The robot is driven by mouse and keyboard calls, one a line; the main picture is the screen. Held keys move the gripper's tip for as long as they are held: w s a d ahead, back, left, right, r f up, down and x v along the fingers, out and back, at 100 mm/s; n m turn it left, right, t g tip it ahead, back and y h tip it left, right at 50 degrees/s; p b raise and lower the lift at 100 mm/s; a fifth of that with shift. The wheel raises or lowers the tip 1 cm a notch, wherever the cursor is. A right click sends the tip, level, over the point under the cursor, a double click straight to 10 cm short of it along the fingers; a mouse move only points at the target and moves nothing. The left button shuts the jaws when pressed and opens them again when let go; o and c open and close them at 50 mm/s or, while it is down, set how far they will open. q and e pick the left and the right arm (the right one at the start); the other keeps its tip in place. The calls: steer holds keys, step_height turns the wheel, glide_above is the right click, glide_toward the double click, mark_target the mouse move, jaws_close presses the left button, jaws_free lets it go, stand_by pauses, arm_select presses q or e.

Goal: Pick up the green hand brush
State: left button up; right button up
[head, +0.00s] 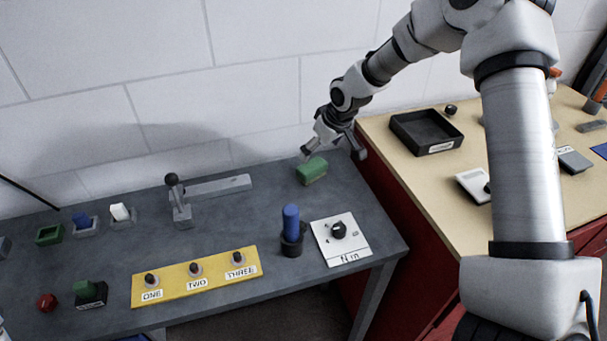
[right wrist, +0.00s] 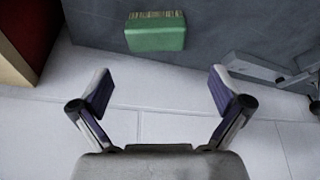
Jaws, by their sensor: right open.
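The green hand brush (head: 312,171) lies on the grey table near its back right corner in the head view. In the right wrist view the brush (right wrist: 156,34) is at the top middle, with its pale bristles along the far edge. My right gripper (head: 333,154) is just above and behind the brush, apart from it. In the right wrist view my right gripper (right wrist: 161,88) is open and empty, its two fingers wide apart, with the brush beyond the fingertips. My left gripper is not in view.
The grey table (head: 265,210) also holds a lever (head: 178,200), a yellow panel (head: 194,277) with several knobs, a blue-handled tool (head: 291,228) and a white dial plate (head: 341,240). A wooden-topped bench (head: 400,165) with a black tray (head: 427,133) stands right. A white wall is behind.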

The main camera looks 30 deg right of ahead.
mark_target(312, 165)
steer(key=x, duration=0.8)
steer(key=shift+d+f, duration=0.2)
steer(key=shift+d, duration=0.05)
steer(key=shift+w+f, duration=0.35)
steer(key=shift+f, duration=0.05)
steer(key=shift+s+r, duration=0.15)
steer(key=c, duration=0.9)
steer(key=shift+c, duration=0.7)
step_height(312, 165, up, 10)
steer(key=shift+f+b, duration=0.1)
steer(key=shift+b, duration=0.35)
steer(key=shift+o, duration=1.4)
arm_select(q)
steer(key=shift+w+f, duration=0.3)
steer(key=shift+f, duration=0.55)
arm_select(e)
steer(key=shift+w, duration=0.2)
